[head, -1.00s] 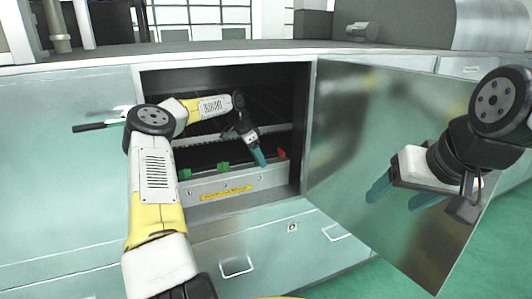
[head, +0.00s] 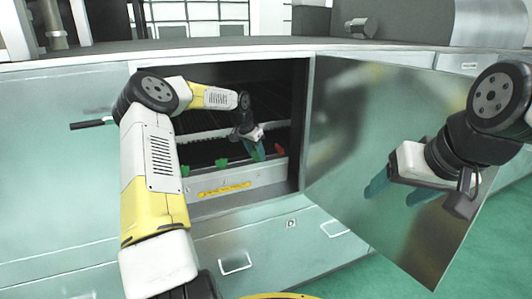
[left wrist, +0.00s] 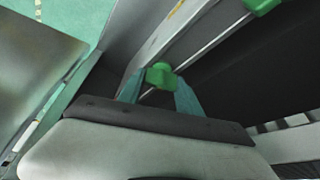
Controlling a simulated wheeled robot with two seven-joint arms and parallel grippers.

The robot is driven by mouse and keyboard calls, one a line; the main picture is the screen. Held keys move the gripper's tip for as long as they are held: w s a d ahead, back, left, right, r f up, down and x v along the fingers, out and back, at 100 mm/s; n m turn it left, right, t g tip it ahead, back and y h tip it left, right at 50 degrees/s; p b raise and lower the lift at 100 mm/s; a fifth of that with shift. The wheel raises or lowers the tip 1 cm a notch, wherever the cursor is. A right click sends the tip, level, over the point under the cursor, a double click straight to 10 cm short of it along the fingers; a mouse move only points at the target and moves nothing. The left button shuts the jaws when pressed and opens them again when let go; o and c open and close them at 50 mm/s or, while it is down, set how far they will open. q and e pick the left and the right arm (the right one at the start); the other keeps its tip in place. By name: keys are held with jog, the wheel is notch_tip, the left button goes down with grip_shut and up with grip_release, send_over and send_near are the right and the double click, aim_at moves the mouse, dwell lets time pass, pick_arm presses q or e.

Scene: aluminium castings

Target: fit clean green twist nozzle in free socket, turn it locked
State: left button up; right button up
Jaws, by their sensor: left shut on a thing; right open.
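My left gripper (head: 257,151) is inside the open cabinet, at the right part of the front rail. In the left wrist view its teal fingers (left wrist: 160,88) are shut on a green nozzle (left wrist: 160,74), whose top shows between the tips. The nozzle is at a thin pipe; I cannot tell whether it is seated or turned. The socket under it is hidden. Two other green nozzles (head: 222,163) (head: 185,171) stand on the rail to the left; one green nozzle (left wrist: 263,5) shows in the left wrist view. My right gripper (head: 395,195) is open and empty before the door.
A small red piece (head: 280,149) is on the rail just right of my left gripper. The cabinet door (head: 420,130) stands open at the right. The cabinet opening's edges and dark interior surround my left forearm. A drawer with a handle (head: 236,262) lies below.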

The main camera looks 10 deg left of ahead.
pick_arm(q)
jog(key=shift+a+n, duration=0.1)
jog(key=shift+n, duration=0.4)
jog(key=shift+d+n+t+y, duration=0.25)
jog(key=shift+n+y, duration=0.45)
jog(key=shift+n, duration=0.5)
jog(key=shift+n+y, duration=0.4)
jog(key=shift+n, duration=0.8)
jog(key=shift+a+n+y, duration=0.25)
jog(key=shift+n+y, duration=0.05)
jog(key=shift+n, duration=0.5)
jog(key=n, duration=0.1)
jog(key=n+y, duration=0.1)
jog(key=shift+d+n, duration=0.25)
jog(key=shift+n, duration=0.15)
jog(key=shift+a+n+g+y, duration=0.25)
jog(key=shift+n+g+y, duration=0.25)
jog(key=shift+n, duration=0.7)
